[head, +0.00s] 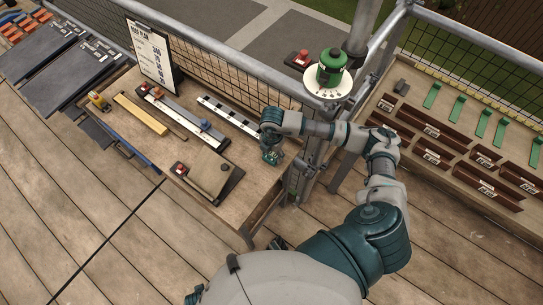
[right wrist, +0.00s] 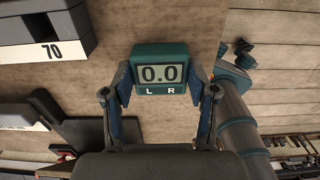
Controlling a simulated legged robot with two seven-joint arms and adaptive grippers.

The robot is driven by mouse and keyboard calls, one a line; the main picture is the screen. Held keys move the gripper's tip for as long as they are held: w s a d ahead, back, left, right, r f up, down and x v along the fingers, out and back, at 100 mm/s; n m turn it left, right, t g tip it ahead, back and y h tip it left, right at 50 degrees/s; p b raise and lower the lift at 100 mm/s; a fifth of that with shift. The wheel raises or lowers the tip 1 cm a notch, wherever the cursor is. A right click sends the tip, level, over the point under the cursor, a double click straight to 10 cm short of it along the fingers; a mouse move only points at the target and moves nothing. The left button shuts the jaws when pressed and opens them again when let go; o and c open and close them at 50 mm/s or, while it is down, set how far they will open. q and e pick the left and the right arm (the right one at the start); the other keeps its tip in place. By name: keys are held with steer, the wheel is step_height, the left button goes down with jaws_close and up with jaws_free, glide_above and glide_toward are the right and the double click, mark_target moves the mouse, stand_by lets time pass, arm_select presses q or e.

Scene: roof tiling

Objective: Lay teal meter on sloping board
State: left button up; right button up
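The teal meter (right wrist: 160,75) shows in the right wrist view with its display reading 0.0 above the letters L and R. My right gripper (right wrist: 160,92) has one finger against each side of it. In the head view my right gripper (head: 271,152) is over the right part of the wooden table, with the small teal meter (head: 271,157) at its fingertips. I cannot tell how far the meter is above the tabletop. A tan sloping board (head: 209,172) on a dark base lies left of the gripper, apart from it. My left gripper is not in view.
The table (head: 150,165) also holds a black-and-white marked strip (head: 229,116), a grey bar (head: 184,118), a yellow strip (head: 140,115) and a clipboard (head: 152,52). A metal post and a green device (head: 331,68) on a round plate stand right. Bare wood lies between board and gripper.

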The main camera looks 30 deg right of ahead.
mark_target(272, 155)
steer(key=shift+c, duration=0.8)
step_height(272, 155, up, 6)
steer(key=p, duration=0.5)
stand_by(0.4)
